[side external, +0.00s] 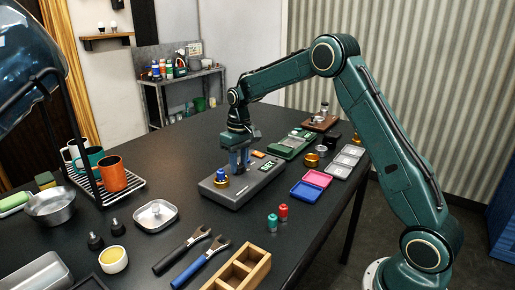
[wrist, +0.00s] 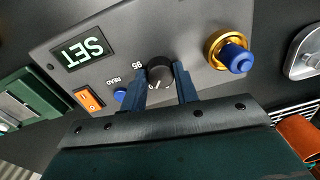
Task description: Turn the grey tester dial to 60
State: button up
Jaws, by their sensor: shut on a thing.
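The grey tester (side external: 238,193) lies flat on the dark table; in the wrist view its grey top (wrist: 190,35) fills the upper middle. Its round dark dial (wrist: 160,74) has a white mark on top, with "95" and "0" printed near it. My gripper (wrist: 163,82) is shut on the dial, one blue finger on each side; the fingers also show from the side (side external: 238,160). The tester's display (wrist: 83,51) reads "SET". The dial's full scale is partly hidden by my fingers, so the setting cannot be read exactly.
On the tester are an orange switch (wrist: 89,97), a blue READ button (wrist: 120,94) and a brass fitting with a blue top (wrist: 230,53). A green device (side external: 291,145) stands behind it. Pink (side external: 317,178) and blue (side external: 305,191) trays lie to the right.

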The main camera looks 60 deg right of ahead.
aim_at(240, 164)
jog(key=o, duration=1)
jog(key=r, duration=1.4)
jog(key=shift+d, duration=0.3)
jog(key=shift+s, duration=0.1)
